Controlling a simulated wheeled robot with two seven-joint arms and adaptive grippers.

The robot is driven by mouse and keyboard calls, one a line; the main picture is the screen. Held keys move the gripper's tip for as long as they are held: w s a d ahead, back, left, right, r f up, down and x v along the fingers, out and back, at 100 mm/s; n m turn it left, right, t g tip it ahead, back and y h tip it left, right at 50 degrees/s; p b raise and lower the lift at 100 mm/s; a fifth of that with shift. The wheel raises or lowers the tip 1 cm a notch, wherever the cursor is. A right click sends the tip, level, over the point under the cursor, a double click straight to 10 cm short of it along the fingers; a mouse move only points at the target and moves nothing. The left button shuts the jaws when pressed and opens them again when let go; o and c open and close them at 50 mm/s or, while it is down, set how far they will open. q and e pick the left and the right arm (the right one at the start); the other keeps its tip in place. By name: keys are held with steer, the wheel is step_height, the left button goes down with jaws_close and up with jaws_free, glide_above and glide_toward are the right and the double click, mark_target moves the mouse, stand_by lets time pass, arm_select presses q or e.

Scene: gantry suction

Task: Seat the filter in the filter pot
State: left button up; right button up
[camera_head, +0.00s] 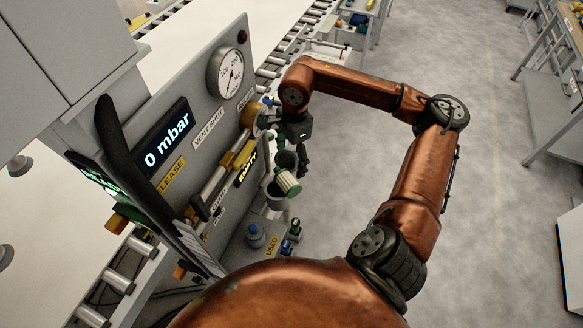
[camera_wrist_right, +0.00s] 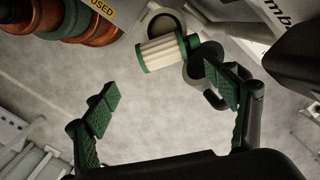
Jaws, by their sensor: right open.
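The filter (camera_head: 288,184), a pale pleated cylinder with green end caps, sits tilted beside the panel in the head view. In the right wrist view the filter (camera_wrist_right: 163,53) lies across the upper middle. A round-mouthed grey vessel (camera_wrist_right: 161,17) is behind it, and a dark cup-like part (camera_wrist_right: 205,68) is at its right end. I cannot tell for sure which is the filter pot, or whether the filter touches either. My right gripper (camera_head: 293,152) is just above the filter in the head view. In the wrist view its fingers (camera_wrist_right: 161,97) are wide apart and empty. My left gripper is out of view.
A grey panel with a gauge (camera_head: 231,74) and a 0 mbar display (camera_head: 166,137) stands left of the gripper. A blue-grey bottle-like item (camera_head: 255,236) and small green-topped parts (camera_head: 295,227) are near the USED label. Open floor (camera_head: 480,200) lies to the right.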

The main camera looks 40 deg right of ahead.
step_height(320, 180, up, 3)
steer(key=shift+d+r, duration=0.1)
steer(key=shift+r, duration=0.1)
steer(key=shift+s, duration=0.1)
stand_by(0.4)
